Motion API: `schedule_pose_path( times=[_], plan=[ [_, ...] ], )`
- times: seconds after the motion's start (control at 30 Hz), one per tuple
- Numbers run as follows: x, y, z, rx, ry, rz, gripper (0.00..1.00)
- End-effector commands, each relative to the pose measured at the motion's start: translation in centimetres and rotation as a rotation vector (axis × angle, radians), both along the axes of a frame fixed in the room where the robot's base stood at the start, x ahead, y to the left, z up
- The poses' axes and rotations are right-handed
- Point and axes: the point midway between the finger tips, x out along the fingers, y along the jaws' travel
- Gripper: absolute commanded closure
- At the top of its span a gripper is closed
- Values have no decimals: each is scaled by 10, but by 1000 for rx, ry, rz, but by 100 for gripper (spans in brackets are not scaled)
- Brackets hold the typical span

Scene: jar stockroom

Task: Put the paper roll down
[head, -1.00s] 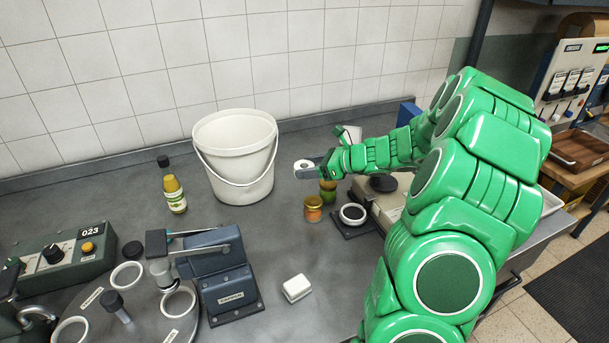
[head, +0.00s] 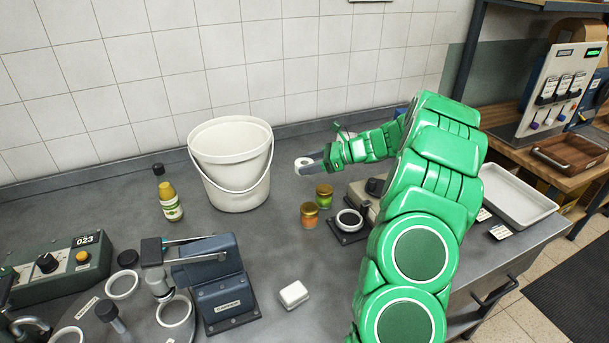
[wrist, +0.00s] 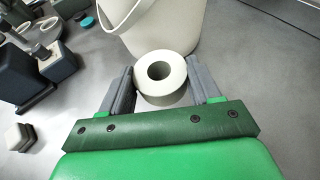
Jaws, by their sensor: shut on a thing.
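The white paper roll (head: 302,163) is held between the fingers of my gripper (head: 313,166), in the head view just right of the white bucket. In the wrist view the paper roll (wrist: 161,77) sits between the two grey fingers of my gripper (wrist: 161,88), its round hole facing the camera. My gripper is shut on it. The roll appears to be above the counter; its exact height is hard to tell.
The white bucket (head: 231,165) stands close beside the roll. Two small jars, an orange one (head: 309,215) and a green one (head: 324,196), stand below my gripper in the head view. A sauce bottle (head: 167,195) stands left. Bare counter (head: 260,250) lies in front of the bucket.

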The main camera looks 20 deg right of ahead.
Motion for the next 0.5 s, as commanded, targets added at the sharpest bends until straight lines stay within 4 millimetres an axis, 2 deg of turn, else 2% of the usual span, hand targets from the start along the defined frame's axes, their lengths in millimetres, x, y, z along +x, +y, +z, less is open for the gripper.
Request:
schedule_pose_path(
  times=[0.5],
  plan=[
    [54,-15,-28,0,0,0,68]
  ],
)
